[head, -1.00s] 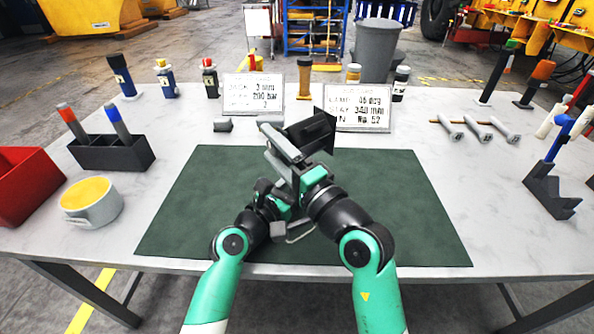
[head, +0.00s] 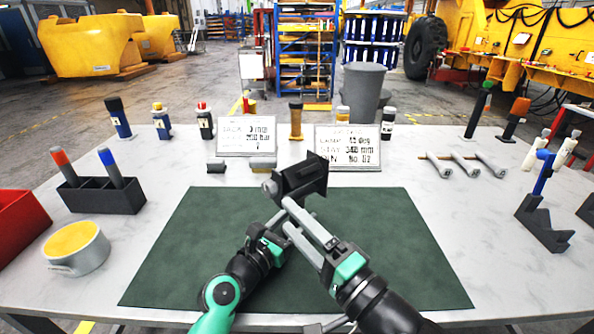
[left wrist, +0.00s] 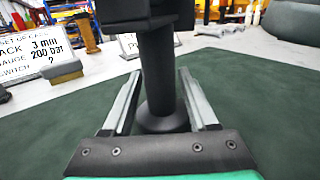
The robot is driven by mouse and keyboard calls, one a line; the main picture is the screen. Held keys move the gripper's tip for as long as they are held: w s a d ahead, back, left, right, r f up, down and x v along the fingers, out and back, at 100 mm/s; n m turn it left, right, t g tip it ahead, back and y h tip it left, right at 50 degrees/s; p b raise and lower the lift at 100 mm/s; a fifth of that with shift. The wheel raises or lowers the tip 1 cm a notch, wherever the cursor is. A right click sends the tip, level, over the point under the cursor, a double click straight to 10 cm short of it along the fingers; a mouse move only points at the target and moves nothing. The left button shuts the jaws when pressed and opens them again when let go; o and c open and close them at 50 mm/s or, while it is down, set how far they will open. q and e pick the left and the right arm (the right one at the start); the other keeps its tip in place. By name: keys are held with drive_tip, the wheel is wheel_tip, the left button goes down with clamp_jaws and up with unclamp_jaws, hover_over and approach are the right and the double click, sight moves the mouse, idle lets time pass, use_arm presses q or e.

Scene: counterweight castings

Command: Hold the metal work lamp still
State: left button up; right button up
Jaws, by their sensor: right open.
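The metal work lamp has a dark box-shaped head (head: 302,178) near the back edge of the green mat (head: 400,250). Its dark upright post (left wrist: 163,75) and round foot show in the left wrist view. My left gripper (left wrist: 160,85) has one finger on each side of the post and appears shut on it. In the head view its fingers are mostly hidden behind my right gripper. My right gripper (head: 287,213) is open and empty, its two grey fingers pointing at the lamp's lower left side. The lamp's foot is hidden in the head view.
Two sign cards (head: 247,136) (head: 347,148) stand behind the mat, with small grey blocks (head: 262,163) near them. A pot (head: 75,248) and a black holder (head: 102,195) are at left. Grey-headed pins (head: 465,163) and a dark angled block (head: 543,225) are at right.

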use_arm(q)
drive_tip(key=shift+o, duration=1)
drive_tip(key=shift+f, duration=0.1)
